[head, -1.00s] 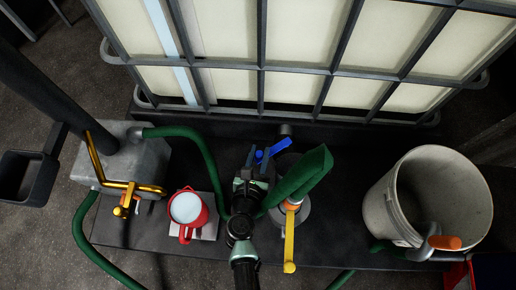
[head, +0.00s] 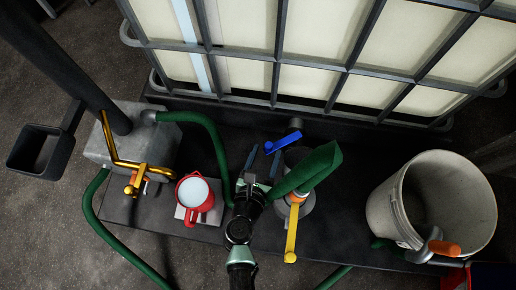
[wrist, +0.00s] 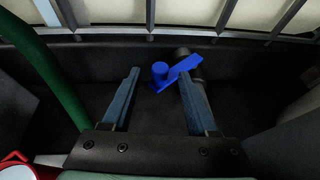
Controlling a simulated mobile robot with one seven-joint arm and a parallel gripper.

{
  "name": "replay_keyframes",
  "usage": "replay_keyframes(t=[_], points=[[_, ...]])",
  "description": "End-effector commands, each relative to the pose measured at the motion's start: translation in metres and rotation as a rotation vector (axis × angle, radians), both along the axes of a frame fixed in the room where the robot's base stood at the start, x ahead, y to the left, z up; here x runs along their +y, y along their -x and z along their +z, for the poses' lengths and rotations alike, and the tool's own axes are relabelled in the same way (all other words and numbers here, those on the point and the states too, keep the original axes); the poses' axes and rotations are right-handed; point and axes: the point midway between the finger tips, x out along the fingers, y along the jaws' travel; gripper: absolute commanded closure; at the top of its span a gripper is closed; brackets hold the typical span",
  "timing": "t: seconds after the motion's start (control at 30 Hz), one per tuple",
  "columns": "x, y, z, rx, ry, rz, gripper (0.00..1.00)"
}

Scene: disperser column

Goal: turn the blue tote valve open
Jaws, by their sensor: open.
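The blue tote valve handle (head: 283,143) is a blue lever with a round knob, on a dark outlet pipe (head: 295,123) at the foot of the caged tote. In the wrist view the blue handle (wrist: 174,72) lies ahead of and between my fingertips, nearer the right one, its lever slanting up to the right. My gripper (head: 263,160) is open and empty, just left of and short of the handle in the head view. Its two fingers (wrist: 158,88) point toward the tote. I see no contact with the handle.
A green hose and dark green sleeve (head: 308,172) with a yellow lever (head: 291,235) stand close right of my gripper. A red mug (head: 195,193) is left. A grey bucket (head: 385,215) is far right. The tote cage (head: 345,70) bounds the back.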

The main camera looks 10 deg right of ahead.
Motion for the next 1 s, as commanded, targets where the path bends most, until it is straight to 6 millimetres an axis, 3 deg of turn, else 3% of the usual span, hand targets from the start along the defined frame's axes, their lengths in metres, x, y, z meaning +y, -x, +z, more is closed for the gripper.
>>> replay_keyframes(t=[0.2, 0.4, 0.83, 0.87, 1.0], points=[[0.023, 0.040, 0.020, 0.003, -0.001, 0.001, 0.41], [0.037, 0.065, 0.031, 0.002, -0.001, 0.001, 0.41], [0.042, 0.075, 0.036, 0.000, 0.001, -0.002, 0.41], [0.042, 0.075, 0.036, 0.000, 0.001, -0.002, 0.42], [0.042, 0.076, 0.033, 0.023, 0.039, 0.008, 0.68]])
